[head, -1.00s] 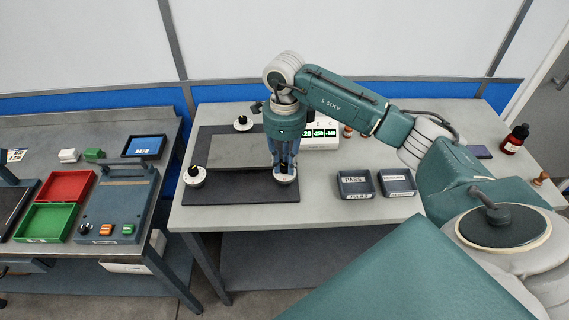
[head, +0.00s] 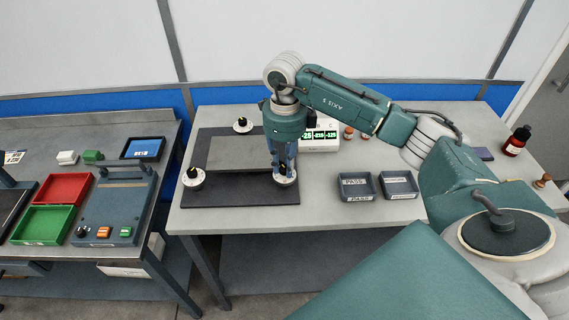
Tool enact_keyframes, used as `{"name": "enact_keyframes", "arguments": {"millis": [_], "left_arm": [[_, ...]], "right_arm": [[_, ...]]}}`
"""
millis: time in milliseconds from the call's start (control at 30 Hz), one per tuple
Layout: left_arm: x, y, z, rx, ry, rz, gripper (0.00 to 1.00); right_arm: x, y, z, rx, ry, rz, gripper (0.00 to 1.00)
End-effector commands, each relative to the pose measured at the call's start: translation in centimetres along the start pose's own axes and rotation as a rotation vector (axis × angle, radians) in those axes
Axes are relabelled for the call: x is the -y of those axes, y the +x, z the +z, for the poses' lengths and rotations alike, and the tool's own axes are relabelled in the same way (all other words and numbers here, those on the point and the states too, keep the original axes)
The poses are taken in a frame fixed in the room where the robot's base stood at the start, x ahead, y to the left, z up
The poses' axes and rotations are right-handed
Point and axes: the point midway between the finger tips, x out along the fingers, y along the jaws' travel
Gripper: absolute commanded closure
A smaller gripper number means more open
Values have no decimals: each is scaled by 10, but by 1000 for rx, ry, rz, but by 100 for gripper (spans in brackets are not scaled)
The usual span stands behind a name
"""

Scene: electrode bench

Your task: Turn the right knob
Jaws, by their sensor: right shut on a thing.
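The right knob (head: 287,182) sits at the front right corner of a dark board (head: 230,191) on the bench. Its white dial base shows below my gripper; the black knob top is mostly hidden by the fingers. My right gripper (head: 285,172) points straight down from above and is shut on the knob. The left knob (head: 194,177) stands at the board's left front, and another knob (head: 242,124) at its back. A display (head: 320,136) with green digits stands behind my gripper, partly covered by it. My left gripper is not in view.
Two dark trays, a left one (head: 355,186) and a right one (head: 399,184), stand right of the board. A red bottle (head: 517,140) is at the far right. A side table at left holds a red tray (head: 65,189) and a green tray (head: 42,224).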

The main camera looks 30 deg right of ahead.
Motion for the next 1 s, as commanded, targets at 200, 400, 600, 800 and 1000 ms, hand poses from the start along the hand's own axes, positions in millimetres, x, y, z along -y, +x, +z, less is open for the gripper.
{"name": "enact_keyframes", "arguments": {"millis": [200,400,600,800,1000], "left_arm": [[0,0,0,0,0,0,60],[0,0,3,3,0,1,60],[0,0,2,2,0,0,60],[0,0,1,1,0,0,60],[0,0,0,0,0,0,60]], "right_arm": [[1,-1,0,2,1,-2,60],[1,-1,0,1,0,-1,60],[1,-21,1,5,-1,-2,60],[1,-64,1,6,1,-4,60],[1,-101,0,4,0,-3,60]]}}
